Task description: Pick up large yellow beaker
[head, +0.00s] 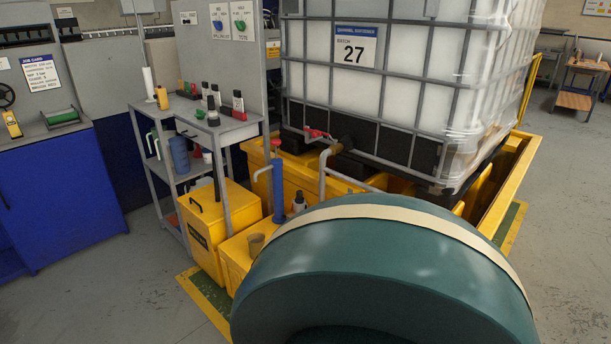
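Neither of my grippers is in view. No beaker of clear yellow colour can be made out. Nothing is touching the cup from my side.
A large teal rounded shape with a cream band hides the lower right; I cannot tell what it is. A grey shelf trolley (218,128) with bottles stands at the left. The tank (420,80) sits over a yellow bund. Floor (100,290) at lower left is clear.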

